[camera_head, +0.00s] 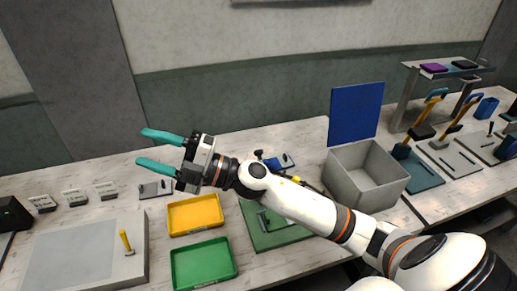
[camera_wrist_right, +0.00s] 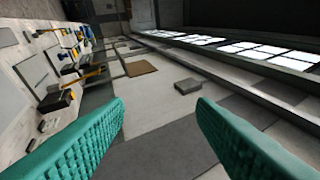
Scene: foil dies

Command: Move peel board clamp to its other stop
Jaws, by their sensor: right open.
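A large pale grey board (camera_head: 82,257) lies at the left front of the table. A short upright yellow handle (camera_head: 125,240) stands near its right side; it may be the peel board clamp, but I cannot tell for sure. My right gripper (camera_head: 149,148) is open and empty, its teal fingers pointing left, well above the table and toward the back wall. In the right wrist view my open gripper (camera_wrist_right: 160,105) has nothing between its fingers. My left gripper is not in view.
A yellow tray (camera_head: 195,231) and a green tray (camera_head: 203,282) sit right of the board. A green mat (camera_head: 290,236) lies partly under my right arm. A grey open box (camera_head: 338,185) with a raised blue panel (camera_head: 355,113) stands to the right. A shelf (camera_head: 404,100) and tools are beyond.

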